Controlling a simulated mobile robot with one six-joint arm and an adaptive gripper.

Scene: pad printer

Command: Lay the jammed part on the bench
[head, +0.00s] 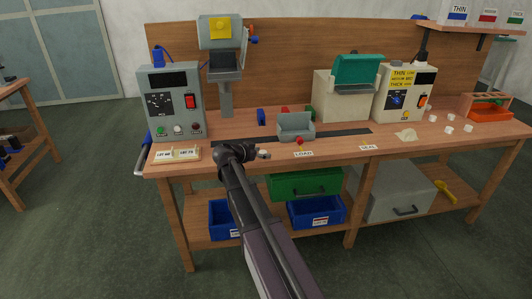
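My gripper (262,153) is over the front edge of the wooden bench (335,152), left of the middle, pointing right. A small pale shape shows at its tip; I cannot tell whether it is a fingertip or a held part. Whether the fingers are open or shut is too small to see. A grey open-topped fixture (296,124) stands on the bench behind and right of the gripper, with a red knob (300,140) at its front. I cannot make out a jammed part for certain.
A grey control box (171,101) and a pad printer (222,63) stand at the back left. A teal-lidded machine (346,105), a cream control box (404,94) and an orange rack (486,107) stand right. A label tray (177,155) lies front left. Front bench strip is mostly clear.

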